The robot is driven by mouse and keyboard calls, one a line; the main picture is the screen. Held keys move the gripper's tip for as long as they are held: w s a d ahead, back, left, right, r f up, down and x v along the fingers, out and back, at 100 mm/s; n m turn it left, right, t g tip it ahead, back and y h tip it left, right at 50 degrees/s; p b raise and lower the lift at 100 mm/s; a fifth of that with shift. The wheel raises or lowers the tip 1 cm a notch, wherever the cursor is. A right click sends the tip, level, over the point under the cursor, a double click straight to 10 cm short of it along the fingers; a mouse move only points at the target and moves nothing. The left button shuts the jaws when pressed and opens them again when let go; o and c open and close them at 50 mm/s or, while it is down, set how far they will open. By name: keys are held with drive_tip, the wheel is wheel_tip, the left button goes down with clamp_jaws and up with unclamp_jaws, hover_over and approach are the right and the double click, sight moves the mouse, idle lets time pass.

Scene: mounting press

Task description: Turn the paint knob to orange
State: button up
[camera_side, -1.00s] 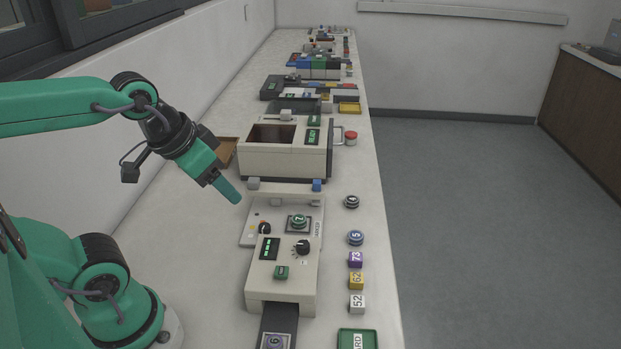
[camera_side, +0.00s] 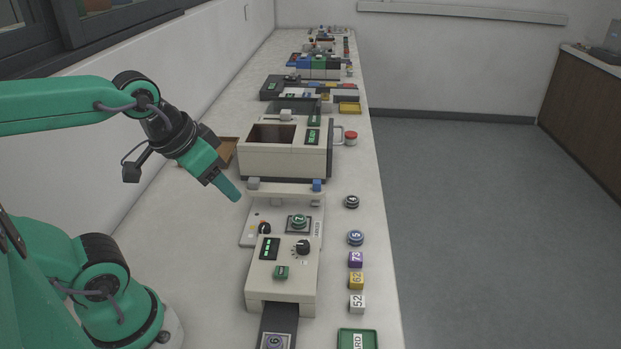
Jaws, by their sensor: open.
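The mounting press (camera_side: 284,289) is a cream box on the white bench. A black knob (camera_side: 265,229) sits on the left of its back plate, with small coloured marks, one of them orange, near it. Another black knob (camera_side: 302,247) with marks around it sits on the box top, right of a dark display (camera_side: 269,248). I cannot tell from labels which one is the paint knob. My gripper (camera_side: 232,193) is open and empty, above and to the left of the back plate, apart from both knobs. Only one finger shows clearly.
A green button (camera_side: 281,272) is on the press top, and a green piece marked 7 (camera_side: 299,221) sits behind it. A larger cream machine (camera_side: 285,150) stands beyond.

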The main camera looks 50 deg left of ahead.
drive_tip(key=w+n, duration=0.1)
drive_tip(key=n+g, duration=0.6)
drive_tip(key=n, duration=1.5)
hover_over(265, 226)
wheel_tip(265, 226, down, 15)
drive_tip(key=shift+f, duration=0.2)
drive_tip(key=shift+f, duration=3.9)
